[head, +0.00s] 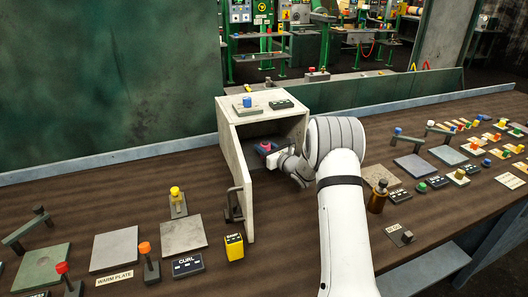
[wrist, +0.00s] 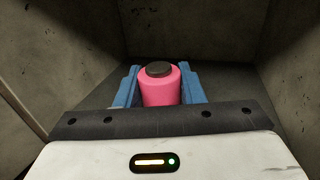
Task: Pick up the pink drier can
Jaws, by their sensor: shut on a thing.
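The pink drier can (wrist: 160,91) stands upright with a dark cap on top, inside a concrete-looking box (head: 235,175) with an open front. In the head view the can (head: 265,147) is small and partly hidden by my wrist. My gripper (wrist: 160,92) reaches into the box, and its blue fingers are on both sides of the can, shut on it. The can's lower part is hidden by the gripper body in the wrist view. I cannot tell whether the can touches the box floor.
The box walls stand close on both sides of my gripper. A blue-knobbed block (head: 247,103) sits on the box top. An open door with a handle (head: 234,205) is at the box's left front. A yellow block (head: 234,247) and brown bottle (head: 378,197) stand nearby on the bench.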

